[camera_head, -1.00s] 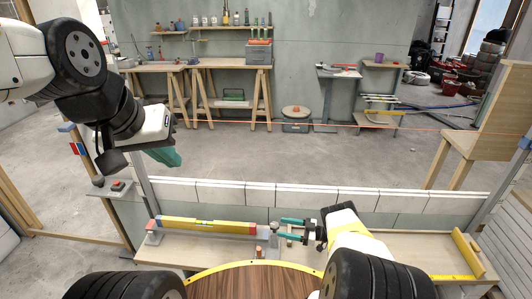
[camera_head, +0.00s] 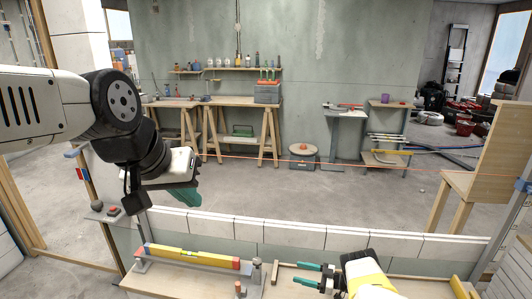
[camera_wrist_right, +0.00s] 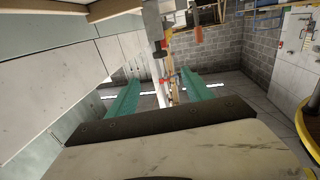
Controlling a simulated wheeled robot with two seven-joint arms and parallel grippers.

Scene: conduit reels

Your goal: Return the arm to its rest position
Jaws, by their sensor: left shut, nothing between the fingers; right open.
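My left gripper (camera_head: 186,197) hangs at the left in the head view, in front of the block wall, its teal fingers closed together with nothing seen between them. My left arm comes in from the left edge above it. My right gripper (camera_head: 300,273) is at the bottom right of centre in the head view, its two teal fingers apart and pointing left over the wooden bench. In the right wrist view the right gripper (camera_wrist_right: 160,80) also shows open, its fingers spread with clear space between them.
A low white block wall (camera_head: 295,235) runs behind. A button box (camera_head: 112,211) stands at left.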

